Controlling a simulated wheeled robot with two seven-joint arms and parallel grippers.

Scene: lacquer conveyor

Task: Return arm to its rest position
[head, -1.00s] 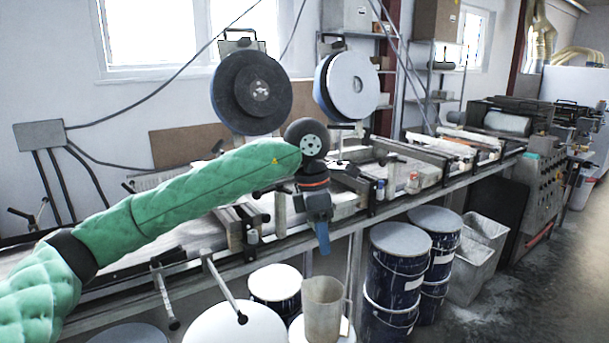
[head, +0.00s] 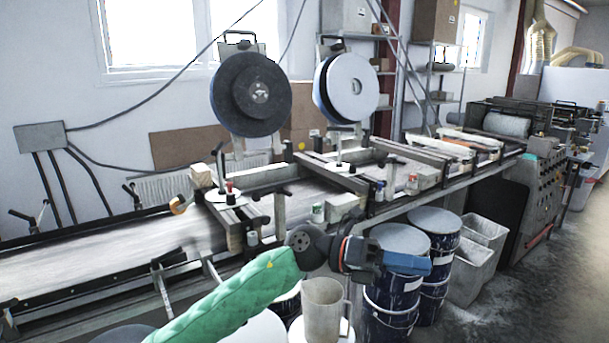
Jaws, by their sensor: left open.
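My left arm is sleeved in padded green and comes in from the bottom of the head view. My left gripper (head: 424,265) has blue fingers and points to the right. It appears empty and is open, though its fingers overlap in this view. It shows in front of the dark blue drums (head: 395,280), below the conveyor's front edge. My right gripper is not in view.
The conveyor (head: 100,256) runs across behind the arm, with two large discs (head: 250,92) above it. A grey pitcher (head: 322,305) stands just below the wrist. Grey bins (head: 470,262) stand right of the drums. Open floor lies at the far right.

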